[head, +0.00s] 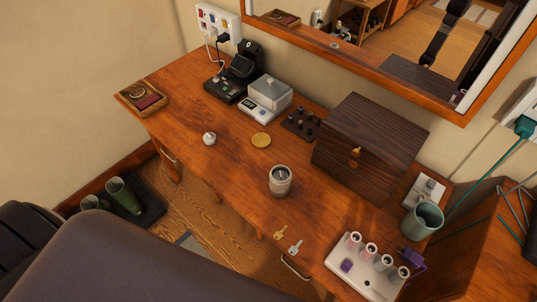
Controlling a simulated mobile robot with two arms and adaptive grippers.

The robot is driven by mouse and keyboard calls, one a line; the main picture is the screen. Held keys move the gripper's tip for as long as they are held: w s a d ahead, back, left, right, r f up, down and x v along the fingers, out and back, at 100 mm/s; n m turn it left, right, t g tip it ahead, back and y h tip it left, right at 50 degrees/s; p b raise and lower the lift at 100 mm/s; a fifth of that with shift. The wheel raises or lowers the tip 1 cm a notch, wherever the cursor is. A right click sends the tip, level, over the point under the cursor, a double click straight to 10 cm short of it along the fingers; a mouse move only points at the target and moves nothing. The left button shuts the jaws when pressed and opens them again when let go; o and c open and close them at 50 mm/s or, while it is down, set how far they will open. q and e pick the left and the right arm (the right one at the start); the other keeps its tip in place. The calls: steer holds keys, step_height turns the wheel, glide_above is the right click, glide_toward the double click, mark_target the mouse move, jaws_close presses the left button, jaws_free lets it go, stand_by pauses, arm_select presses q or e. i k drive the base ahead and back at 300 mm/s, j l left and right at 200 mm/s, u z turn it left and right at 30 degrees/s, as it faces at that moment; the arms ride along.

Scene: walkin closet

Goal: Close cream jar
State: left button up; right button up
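A small pale cylindrical jar (281,182) stands upright near the middle of the wooden dresser top. Its top looks open, with something dark and shiny inside, too small to make out. A flat round gold disc (261,140) lies on the wood behind it, apart from the jar; I cannot tell if it is the lid. Neither of my grippers is in view.
A dark wooden box (370,148) stands behind and right of the jar. A scale (269,97) and a black device (237,76) are at the back left. Wood left of the jar is clear.

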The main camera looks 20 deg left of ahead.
mark_target(277, 189)
steer(key=j+z, duration=0.2)
steer(key=j, duration=0.65)
steer(key=j+z, duration=0.25)
steer(key=j, duration=0.55)
steer(key=k+j+z, duration=0.2)
steer(key=j, duration=0.65)
steer(key=i, duration=0.1)
